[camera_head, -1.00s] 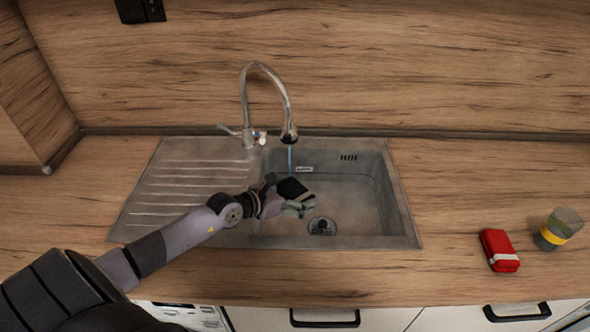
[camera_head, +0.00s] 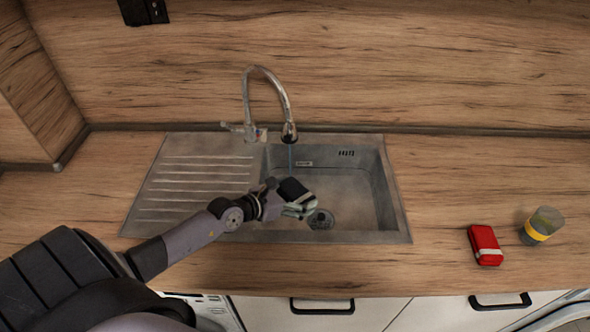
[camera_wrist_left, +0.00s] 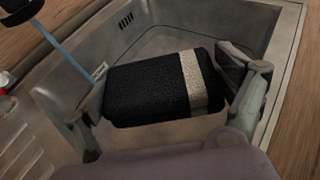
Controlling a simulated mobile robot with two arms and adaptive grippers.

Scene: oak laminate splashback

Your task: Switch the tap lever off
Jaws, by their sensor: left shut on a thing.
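The chrome tap (camera_head: 267,75) stands at the back of the sink, with its lever (camera_head: 235,127) sticking out to the left at its base. A thin blue water stream (camera_head: 290,156) runs from the spout; it also shows in the left wrist view (camera_wrist_left: 72,62). My left gripper (camera_head: 297,206) is over the sink bowl, in front of the stream and apart from the lever. It is shut on a black block with a pale band (camera_wrist_left: 145,88), seen between its fingers in the left wrist view. My right gripper is not in view.
The grey sink (camera_head: 400,225) has a ribbed drainer on its left and a drain (camera_head: 321,219) in its bowl. A red case (camera_head: 485,245) and a glass with a yellow band (camera_head: 541,226) stand on the wooden counter at right. Counter between sink and case is clear.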

